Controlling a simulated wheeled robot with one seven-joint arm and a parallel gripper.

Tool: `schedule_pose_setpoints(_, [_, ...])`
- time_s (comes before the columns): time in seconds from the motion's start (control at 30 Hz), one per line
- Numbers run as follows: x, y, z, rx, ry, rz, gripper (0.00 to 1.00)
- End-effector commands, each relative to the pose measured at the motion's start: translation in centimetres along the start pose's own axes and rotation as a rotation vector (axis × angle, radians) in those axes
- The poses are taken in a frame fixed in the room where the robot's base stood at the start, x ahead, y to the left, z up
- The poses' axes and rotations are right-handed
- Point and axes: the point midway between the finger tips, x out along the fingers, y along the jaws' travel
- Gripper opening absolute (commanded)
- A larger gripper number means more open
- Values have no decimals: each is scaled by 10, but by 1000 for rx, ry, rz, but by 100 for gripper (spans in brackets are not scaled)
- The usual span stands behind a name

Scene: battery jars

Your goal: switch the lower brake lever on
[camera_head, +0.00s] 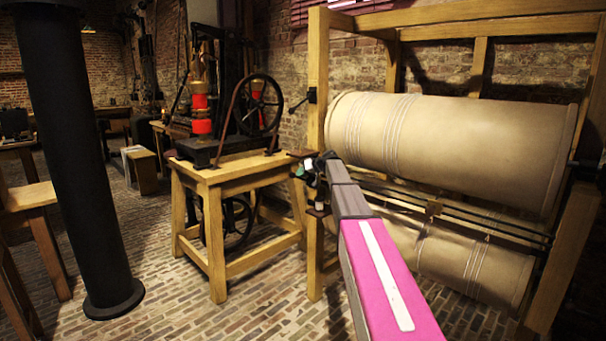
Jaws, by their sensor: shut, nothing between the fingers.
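A wooden frame (317,70) holds an upper large tan drum (460,140) and a lower tan drum (470,262). A dark upper lever (303,100) sticks out to the left from the frame's left post. Lower on that post, a small dark fitting (318,211) sits just below my gripper; it may be part of the lower brake lever. My gripper (307,176) is shut and empty, at the left post. My arm hides part of the post, so the lever's position and any contact with it cannot be made out.
A wooden stand (215,240) with a red and black wheeled machine (201,110) is close to the left of my gripper. A black column (75,150) stands at the far left. The brick floor (170,310) between column and stand is open.

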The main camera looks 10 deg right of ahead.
Motion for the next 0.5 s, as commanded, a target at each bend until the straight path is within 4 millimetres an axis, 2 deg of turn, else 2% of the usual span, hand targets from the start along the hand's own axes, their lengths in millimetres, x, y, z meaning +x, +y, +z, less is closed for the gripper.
schedule_pose_setpoints(0.5, [4,-2,6,-54,0,36,0])
